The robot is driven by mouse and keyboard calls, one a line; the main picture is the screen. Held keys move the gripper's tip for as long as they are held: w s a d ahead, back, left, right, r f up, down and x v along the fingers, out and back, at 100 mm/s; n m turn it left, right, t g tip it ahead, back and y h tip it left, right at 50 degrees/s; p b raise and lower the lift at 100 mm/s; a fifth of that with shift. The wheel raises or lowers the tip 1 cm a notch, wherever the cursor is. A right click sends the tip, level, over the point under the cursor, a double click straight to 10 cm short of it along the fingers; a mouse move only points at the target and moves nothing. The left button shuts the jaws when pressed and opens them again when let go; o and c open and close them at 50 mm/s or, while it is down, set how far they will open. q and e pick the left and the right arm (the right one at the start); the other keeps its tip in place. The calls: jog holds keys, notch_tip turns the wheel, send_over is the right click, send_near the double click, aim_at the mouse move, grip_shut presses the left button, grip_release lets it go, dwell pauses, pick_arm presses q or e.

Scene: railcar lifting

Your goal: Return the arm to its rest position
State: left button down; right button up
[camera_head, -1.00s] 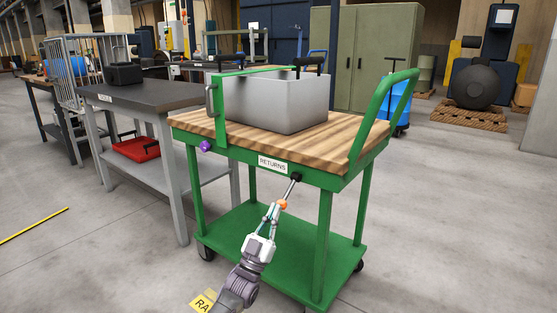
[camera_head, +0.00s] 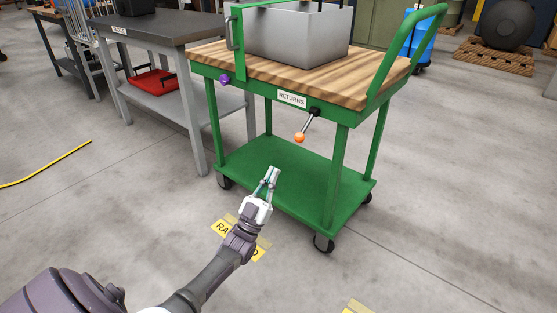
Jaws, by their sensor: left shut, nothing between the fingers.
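My left gripper (camera_head: 270,180) is in the lower middle of the head view, at the end of my arm coming in from the lower left. Its fingers are together with nothing between them. In the picture it overlaps the front left part of the green cart's lower shelf (camera_head: 300,180). It is apart from the lever (camera_head: 307,124) with the orange knob (camera_head: 299,138), which hangs down and left from a black pivot under the cart's front edge. My right gripper is not in view.
The green cart carries a grey bin (camera_head: 298,38) on its wooden top (camera_head: 270,68), behind a "RETURNS" label (camera_head: 291,98). A grey table (camera_head: 165,30) with a red tray (camera_head: 153,82) stands left. Yellow floor labels (camera_head: 220,229) lie beneath my arm.

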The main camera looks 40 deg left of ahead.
pick_arm(q)
jog(key=shift+s+f+y, duration=0.25)
jog(key=shift+s+y, duration=0.05)
jog(key=shift+s, duration=0.05)
dwell(0.3)
